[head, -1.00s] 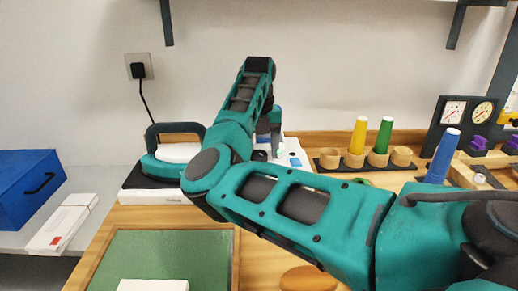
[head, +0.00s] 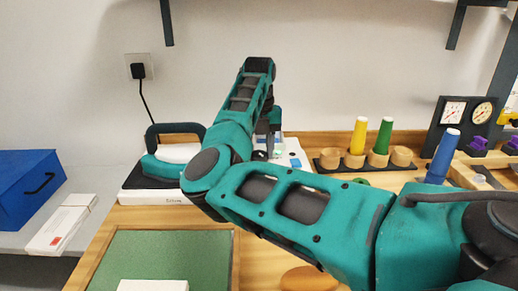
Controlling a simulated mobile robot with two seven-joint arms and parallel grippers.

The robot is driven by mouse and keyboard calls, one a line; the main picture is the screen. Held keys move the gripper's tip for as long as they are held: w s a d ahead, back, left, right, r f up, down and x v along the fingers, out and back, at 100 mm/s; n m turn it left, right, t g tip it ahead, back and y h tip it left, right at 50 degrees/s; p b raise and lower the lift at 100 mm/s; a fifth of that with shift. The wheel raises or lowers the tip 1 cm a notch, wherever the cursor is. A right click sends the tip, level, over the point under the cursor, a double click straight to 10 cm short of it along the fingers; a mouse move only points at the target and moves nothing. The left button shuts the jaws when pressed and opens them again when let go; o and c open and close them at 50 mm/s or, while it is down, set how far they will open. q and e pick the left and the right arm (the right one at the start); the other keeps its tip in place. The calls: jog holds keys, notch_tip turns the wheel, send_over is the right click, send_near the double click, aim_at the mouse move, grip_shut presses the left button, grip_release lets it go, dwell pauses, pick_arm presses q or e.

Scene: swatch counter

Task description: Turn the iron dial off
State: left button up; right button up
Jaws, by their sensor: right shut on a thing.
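The teal iron (head: 160,170) with a dark looped handle rests on a white and black base at the back left of the counter. My right arm reaches in from the right and crosses in front of the iron's right side. My right gripper (head: 262,146) points down over a white panel with blue marks (head: 291,154), partly hidden behind my forearm. It is shut on a small dark knob (head: 260,155), which looks like the dial; its setting cannot be read. My left gripper is not in view.
A black plug (head: 139,71) with its cord is in the wall socket. A wooden holder with yellow and green cones (head: 358,135) stands right of the panel, with a blue cone (head: 443,155) beyond. A green mat (head: 165,255) lies in front; a blue box (head: 28,188) is at left.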

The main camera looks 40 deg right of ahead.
aim_at(259, 153)
jog(key=shift+m, duration=0.4)
jog(key=m+b, duration=0.1)
jog(key=m, duration=0.4)
jog(key=shift+m, duration=0.3)
jog(key=m+b, duration=0.1)
jog(key=m, duration=1)
jog(key=shift+m, duration=0.4)
jog(key=m, duration=0.5)
jog(key=shift+m, duration=0.3)
jog(key=o, duration=1.1)
jog(key=shift+c, duration=0.2)
notch_tip(259, 153, up, 13)
jog(key=p, duration=0.1)
